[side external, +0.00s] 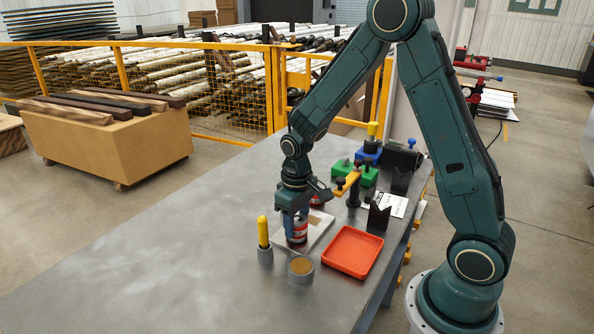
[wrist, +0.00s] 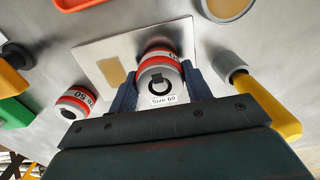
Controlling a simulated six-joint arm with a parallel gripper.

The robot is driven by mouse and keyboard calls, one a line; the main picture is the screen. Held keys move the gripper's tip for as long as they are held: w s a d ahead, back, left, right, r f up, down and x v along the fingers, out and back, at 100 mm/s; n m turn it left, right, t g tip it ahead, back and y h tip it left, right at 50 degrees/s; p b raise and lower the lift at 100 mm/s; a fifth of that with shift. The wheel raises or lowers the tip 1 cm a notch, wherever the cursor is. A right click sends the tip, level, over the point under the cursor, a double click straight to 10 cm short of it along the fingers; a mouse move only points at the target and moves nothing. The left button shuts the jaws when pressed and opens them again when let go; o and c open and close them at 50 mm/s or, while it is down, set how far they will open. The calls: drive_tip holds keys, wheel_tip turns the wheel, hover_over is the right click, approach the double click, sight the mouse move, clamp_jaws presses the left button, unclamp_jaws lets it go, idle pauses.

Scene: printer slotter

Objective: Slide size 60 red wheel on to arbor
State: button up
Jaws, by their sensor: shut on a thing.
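A red-and-silver wheel labelled "Size 60" (wrist: 163,99) sits between the two blue fingers of my gripper (wrist: 160,78), which is shut on it. In the side external view my gripper (side external: 297,214) points down and holds this red wheel (side external: 298,233) at the flat plate (side external: 317,238). I cannot tell whether the wheel touches the plate. A second red-and-silver wheel (wrist: 76,102) stands apart, to the left in the wrist view; its label seems to end in 50. In the side view it is partly hidden behind my gripper (side external: 317,201). I cannot clearly make out the arbor.
An orange tray (side external: 352,251) lies right of the plate. A round cup with brown contents (side external: 301,268) and a yellow-handled tool (side external: 263,232) in a grey holder stand in front. A green-and-blue fixture (side external: 363,172) and black blocks (side external: 378,217) stand behind. The table's left side is clear.

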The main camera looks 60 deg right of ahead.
drive_tip(key=o, duration=1)
wheel_tip(320, 180, up, 14)
drive_tip(key=shift+f, duration=0.1)
idle(0.4)
drive_tip(key=s+a+r+t, duration=0.1)
drive_tip(key=s+r+t, duration=0.1)
drive_tip(key=s, duration=0.4)
drive_tip(key=s+a+r+t, duration=0.1)
drive_tip(key=s+a+r, duration=0.1)
drive_tip(key=s, duration=0.4)
drive_tip(key=s+a+r+t, duration=0.2)
drive_tip(key=s+r, duration=0.2)
drive_tip(key=s, duration=0.3)
drive_tip(key=shift+s+r+t, duration=0.1)
drive_tip(key=shift+r+t, duration=0.2)
